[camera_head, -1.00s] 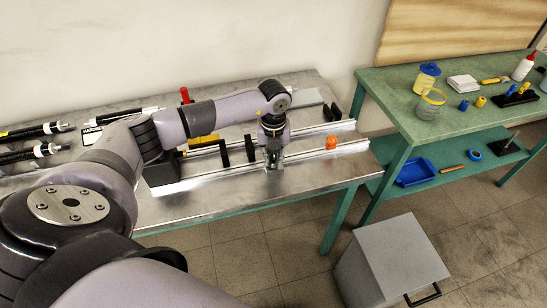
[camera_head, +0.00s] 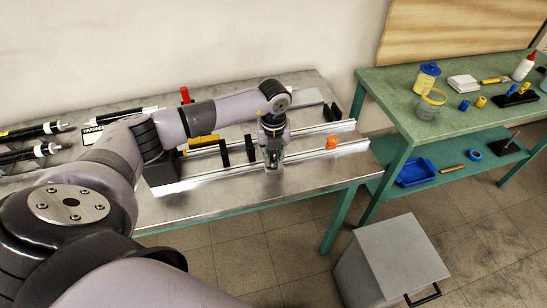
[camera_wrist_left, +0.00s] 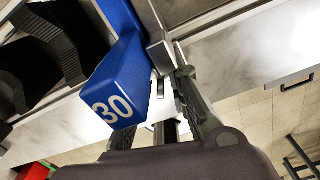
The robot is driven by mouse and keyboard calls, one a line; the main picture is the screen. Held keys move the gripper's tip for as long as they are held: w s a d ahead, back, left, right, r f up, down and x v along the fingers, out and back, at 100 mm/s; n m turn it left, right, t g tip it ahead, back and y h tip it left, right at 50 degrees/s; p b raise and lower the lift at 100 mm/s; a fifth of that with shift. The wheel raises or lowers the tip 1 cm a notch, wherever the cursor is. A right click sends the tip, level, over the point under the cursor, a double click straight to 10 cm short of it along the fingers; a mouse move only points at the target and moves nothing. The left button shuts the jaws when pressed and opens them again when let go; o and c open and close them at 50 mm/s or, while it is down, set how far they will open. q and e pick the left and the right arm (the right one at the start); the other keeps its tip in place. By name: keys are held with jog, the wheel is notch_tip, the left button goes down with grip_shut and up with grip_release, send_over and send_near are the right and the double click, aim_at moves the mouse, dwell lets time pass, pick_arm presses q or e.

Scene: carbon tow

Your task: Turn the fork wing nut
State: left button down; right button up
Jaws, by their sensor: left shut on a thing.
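My left gripper (camera_head: 273,164) points down at the front metal rail on the bench in the head view. In the left wrist view its fingers (camera_wrist_left: 168,88) are shut on a small grey part, which I take to be the fork wing nut; its shape is mostly hidden. A blue block marked 30 (camera_wrist_left: 118,85) stands beside the fingers and covers one of them. In the head view the gripper hides what it holds. My right gripper is not in view.
A small orange piece (camera_head: 330,143) sits on the front rail right of the gripper. Black upright plates (camera_head: 249,149) stand left of it. Black rods (camera_head: 40,130) lie at the bench's left. A green table (camera_head: 470,107) with tools and a grey bin (camera_head: 392,262) stand right.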

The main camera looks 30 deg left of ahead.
aim_at(274, 162)
pick_arm(q)
jog(key=c, duration=1.5)
grip_release()
notch_tip(274, 162, up, 12)
jog(key=shift+r, duration=0.1)
